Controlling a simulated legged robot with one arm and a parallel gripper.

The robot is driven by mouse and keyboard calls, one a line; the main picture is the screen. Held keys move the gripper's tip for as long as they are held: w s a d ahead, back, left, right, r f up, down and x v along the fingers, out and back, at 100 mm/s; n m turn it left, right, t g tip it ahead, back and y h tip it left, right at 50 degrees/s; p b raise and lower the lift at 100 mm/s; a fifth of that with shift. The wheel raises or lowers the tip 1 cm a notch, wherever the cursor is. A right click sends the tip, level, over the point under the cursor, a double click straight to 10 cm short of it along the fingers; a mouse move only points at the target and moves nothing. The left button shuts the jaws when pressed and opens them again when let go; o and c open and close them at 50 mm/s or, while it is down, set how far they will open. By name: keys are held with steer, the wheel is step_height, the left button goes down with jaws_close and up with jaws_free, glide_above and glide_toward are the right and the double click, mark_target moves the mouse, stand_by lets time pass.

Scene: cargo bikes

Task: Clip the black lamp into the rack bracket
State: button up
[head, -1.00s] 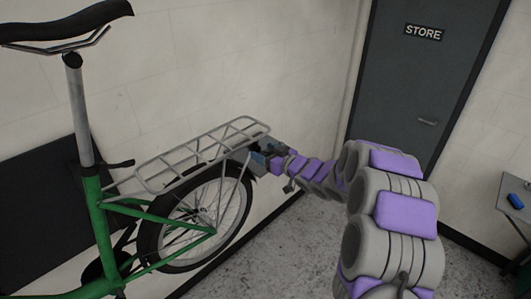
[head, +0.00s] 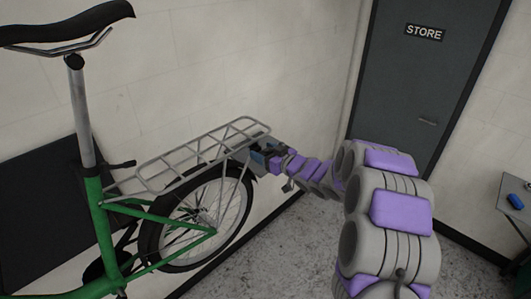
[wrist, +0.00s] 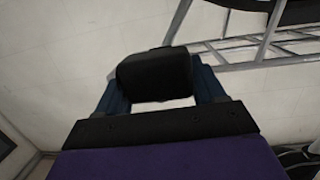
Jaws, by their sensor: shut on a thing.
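A black lamp (wrist: 154,76) sits between the two blue fingers of my gripper (wrist: 160,88) in the wrist view, and the gripper is shut on it. In the head view my gripper (head: 262,158) is at the rear end of the silver rack (head: 157,174) on the green bike, just under the rack's end loop. The lamp is small and dark there and mostly hidden by the gripper. The rack bracket cannot be made out, so I cannot tell whether the lamp touches it. Silver rack tubes (wrist: 243,64) show right of the lamp in the wrist view.
The green bike (head: 98,220) stands along the pale wall (head: 240,60), with its rear wheel (head: 160,240) below the rack. A dark store door (head: 415,90) is at the back. A small table with a blue item (head: 515,201) is at the right edge.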

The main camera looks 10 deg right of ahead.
steer(key=shift+w+a, duration=0.4)
steer(key=shift+w, duration=0.1)
stand_by(0.4)
steer(key=o, duration=1.1)
steer(key=shift+o, duration=0.2)
steer(key=b+v, duration=0.2)
steer(key=v, duration=1.5)
steer(key=shift+d, duration=0.25)
